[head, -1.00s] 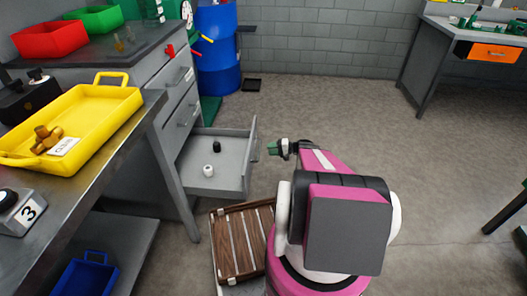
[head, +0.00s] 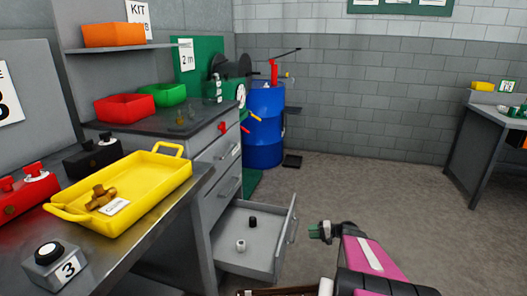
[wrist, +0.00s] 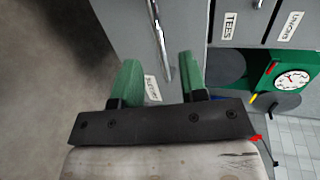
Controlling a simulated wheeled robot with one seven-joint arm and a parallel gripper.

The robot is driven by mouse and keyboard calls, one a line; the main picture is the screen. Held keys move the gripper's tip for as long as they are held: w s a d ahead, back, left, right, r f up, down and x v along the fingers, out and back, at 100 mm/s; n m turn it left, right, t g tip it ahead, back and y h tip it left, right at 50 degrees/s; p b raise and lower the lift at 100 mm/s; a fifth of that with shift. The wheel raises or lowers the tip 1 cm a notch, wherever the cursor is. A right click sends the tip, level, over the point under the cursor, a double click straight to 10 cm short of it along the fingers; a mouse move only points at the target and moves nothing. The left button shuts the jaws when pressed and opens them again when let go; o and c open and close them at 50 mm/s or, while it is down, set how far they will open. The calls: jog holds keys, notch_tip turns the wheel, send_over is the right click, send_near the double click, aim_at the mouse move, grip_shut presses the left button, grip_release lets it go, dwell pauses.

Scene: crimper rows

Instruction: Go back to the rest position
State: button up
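My gripper (head: 320,231) is at the lower right in the head view, to the right of an open grey drawer (head: 265,263). In the wrist view my gripper (wrist: 159,75) has its two green fingers apart, with nothing held between them. A drawer front with a long metal handle (wrist: 160,38) shows beyond the fingers. Inside the open drawer are a black fitting (head: 252,222) and a white fitting (head: 241,246), standing apart.
A yellow tray (head: 150,190) with brass fittings (head: 101,197) is on the left bench. Red (head: 124,107) and green (head: 165,94) bins stand on the cabinet. A blue barrel (head: 263,130) stands behind. The floor (head: 370,190) to the right is clear.

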jog(key=s+a+r+n+g+h, duration=0.1)
jog(key=s+a+r+g+h, duration=0.1)
jog(key=s+a+r+h, duration=0.4)
jog(key=s+a+r+n+g+h, duration=0.2)
jog(key=s+a+r+h, duration=0.5)
jog(key=s+r, duration=0.4)
jog(key=shift+s+r+n+h, duration=0.25)
jog(key=shift+s+n+h, duration=0.05)
jog(key=shift+s+h, duration=0.3)
